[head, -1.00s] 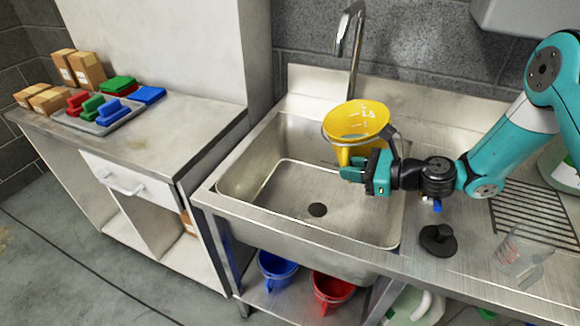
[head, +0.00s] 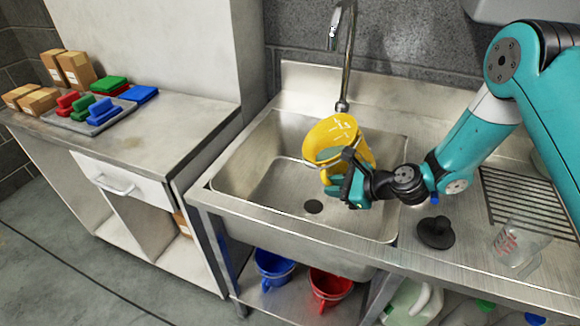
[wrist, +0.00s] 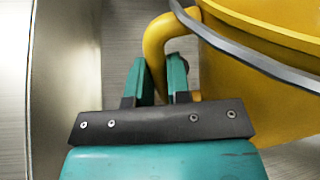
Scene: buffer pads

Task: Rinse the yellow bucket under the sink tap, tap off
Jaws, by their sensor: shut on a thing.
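In the wrist view the two fingers (wrist: 158,80) close around the bucket's yellow side handle (wrist: 157,45), and the bucket wall (wrist: 222,85) fills the right. The dark bail crosses the bucket's side. The tap (head: 347,60) rises behind the basin, and no water stream shows from its spout. I cannot tell whether water is inside the bucket.
A black plunger-like stopper (head: 435,232) and a clear jug (head: 518,243) stand on the counter right of the basin, near a drain grille (head: 525,200). Blue (head: 273,268) and red (head: 328,288) buckets are on the shelf below. The left basin floor is clear.

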